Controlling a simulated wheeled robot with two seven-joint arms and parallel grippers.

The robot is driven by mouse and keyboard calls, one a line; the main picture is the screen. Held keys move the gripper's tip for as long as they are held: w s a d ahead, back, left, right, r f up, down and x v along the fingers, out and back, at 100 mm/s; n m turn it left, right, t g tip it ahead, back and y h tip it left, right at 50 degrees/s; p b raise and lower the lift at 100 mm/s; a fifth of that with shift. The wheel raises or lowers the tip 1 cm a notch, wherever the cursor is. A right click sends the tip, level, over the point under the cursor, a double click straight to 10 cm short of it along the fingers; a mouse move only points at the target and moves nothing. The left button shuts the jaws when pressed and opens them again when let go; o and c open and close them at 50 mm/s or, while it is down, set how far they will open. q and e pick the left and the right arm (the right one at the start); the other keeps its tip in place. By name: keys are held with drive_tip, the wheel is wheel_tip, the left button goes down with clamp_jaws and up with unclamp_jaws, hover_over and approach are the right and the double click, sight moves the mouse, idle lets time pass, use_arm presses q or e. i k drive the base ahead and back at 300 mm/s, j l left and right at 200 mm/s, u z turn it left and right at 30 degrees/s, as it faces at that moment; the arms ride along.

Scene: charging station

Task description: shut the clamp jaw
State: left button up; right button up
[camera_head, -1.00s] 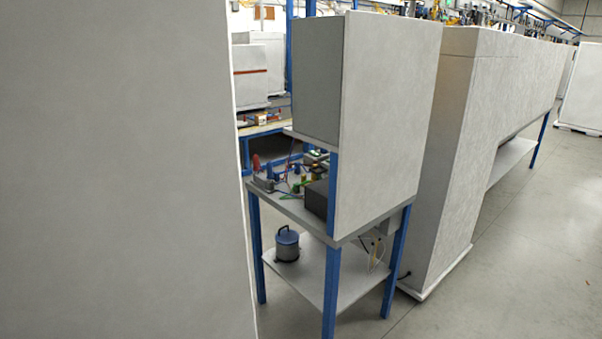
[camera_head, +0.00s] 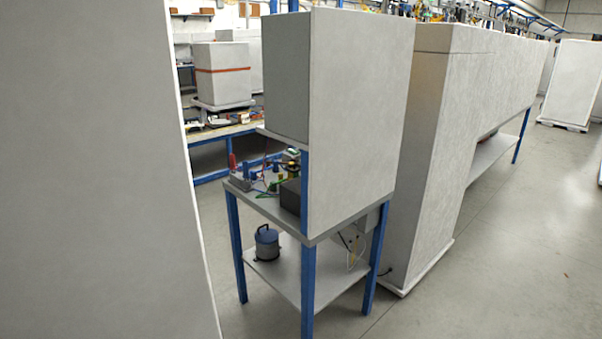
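A workbench with blue legs and a grey top (camera_head: 262,209) stands in the middle of the view. On its left part is a cluster of small items, with a red upright handle (camera_head: 232,163) on a small grey device (camera_head: 239,184) at the left edge. It may be the clamp, but it is too small to tell, and I cannot tell whether a jaw is open or shut. Blue and green parts (camera_head: 275,188) lie beside it. Neither of my grippers is in view.
A large grey panel (camera_head: 95,170) fills the left side close by. A tall grey cabinet (camera_head: 362,110) covers the bench's right part. A blue canister (camera_head: 267,243) stands on the lower shelf. More grey cabinets (camera_head: 480,110) run back on the right. Open floor (camera_head: 510,250) lies at right.

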sight(290, 167)
drive_tip(key=i+l, duration=0.15)
drive_tip(key=l, duration=0.2)
drive_tip(key=i+l+u, duration=0.15)
drive_tip(key=i+l, duration=0.2)
drive_tip(key=l, duration=0.3)
drive_tip(key=i+l+u, duration=0.15)
drive_tip(key=l, duration=0.2)
drive_tip(key=i+l, duration=0.15)
drive_tip(key=l, duration=0.25)
drive_tip(key=i+l+u, duration=0.1)
drive_tip(key=l, duration=0.25)
